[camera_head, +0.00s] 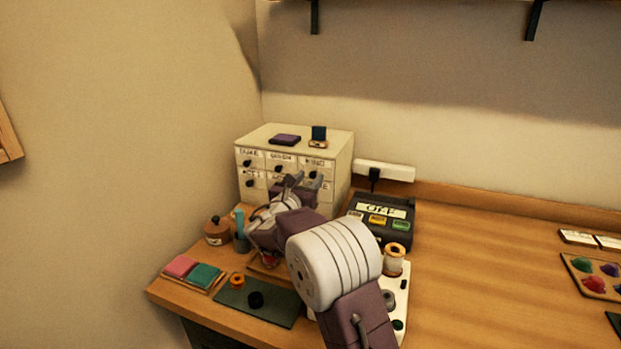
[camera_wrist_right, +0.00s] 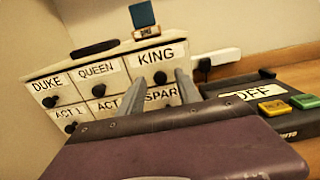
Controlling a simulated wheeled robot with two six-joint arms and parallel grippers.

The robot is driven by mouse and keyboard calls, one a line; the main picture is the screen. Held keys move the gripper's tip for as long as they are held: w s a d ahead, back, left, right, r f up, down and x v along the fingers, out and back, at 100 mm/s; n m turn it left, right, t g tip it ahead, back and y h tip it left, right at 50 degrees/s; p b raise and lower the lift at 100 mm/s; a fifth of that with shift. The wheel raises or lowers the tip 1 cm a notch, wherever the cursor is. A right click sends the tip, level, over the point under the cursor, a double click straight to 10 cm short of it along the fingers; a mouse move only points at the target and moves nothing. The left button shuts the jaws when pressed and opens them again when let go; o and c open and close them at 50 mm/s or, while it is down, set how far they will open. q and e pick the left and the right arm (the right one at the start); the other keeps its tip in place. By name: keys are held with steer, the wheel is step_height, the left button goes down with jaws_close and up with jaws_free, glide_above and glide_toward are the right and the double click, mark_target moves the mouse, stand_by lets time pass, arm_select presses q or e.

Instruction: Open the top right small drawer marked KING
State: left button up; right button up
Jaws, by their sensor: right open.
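The small white drawer cabinet (camera_head: 291,140) stands at the back left of the table. Its top right drawer, marked KING (camera_head: 317,163), looks shut and flush with the others. In the wrist view the KING drawer (camera_wrist_right: 149,54) has a dark round knob (camera_wrist_right: 160,77). My right gripper (camera_head: 300,181) is open, its fingers pointing at the cabinet front just below the KING drawer. In the wrist view the fingers (camera_wrist_right: 164,90) rise toward the knob from below, one on each side; I see no contact. My left gripper is not in view.
Drawers marked DUKE (camera_wrist_right: 47,84) and QUEEN (camera_wrist_right: 97,69) sit left of KING. A dark box with an OFF label (camera_head: 378,209) stands right of the cabinet. A wall socket strip (camera_head: 385,170) is behind. Jars and spools crowd the left front. The table's right middle is clear.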

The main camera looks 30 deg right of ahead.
steer(key=shift+x, duration=0.8)
steer(key=shift+c, duration=0.3)
jaws_close()
stand_by(0.6)
